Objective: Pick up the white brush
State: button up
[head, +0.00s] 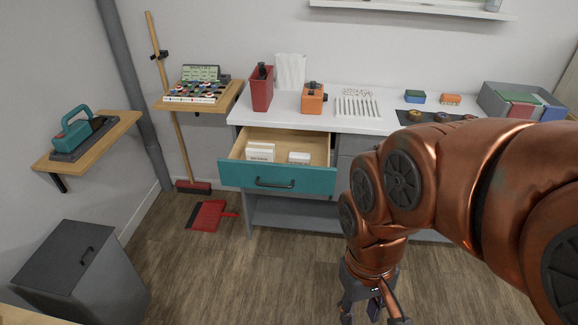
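I cannot make out a white brush for certain. A row of thin white sticks (357,106) lies on the white counter, too small to tell whether a brush is among them. The open teal drawer (276,181) holds white box-like items (261,152) and a smaller white stack (299,157). My gripper (374,316) points down at the bottom edge, in front of the cabinet and right of the drawer. Its fingers look spread apart, with nothing clearly held. Their tips are partly cut off by the frame.
The counter (300,119) holds a red container (262,90), an orange box (313,99), sponges (415,97) and a grey bin (522,101). My arm hides the right part of the cabinet. A broom and red dustpan (211,215) are left of the drawer. Floor (230,275) is clear in front.

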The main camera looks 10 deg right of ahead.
aim_at(298, 158)
jog(key=u, duration=0.9)
jog(key=i, duration=2)
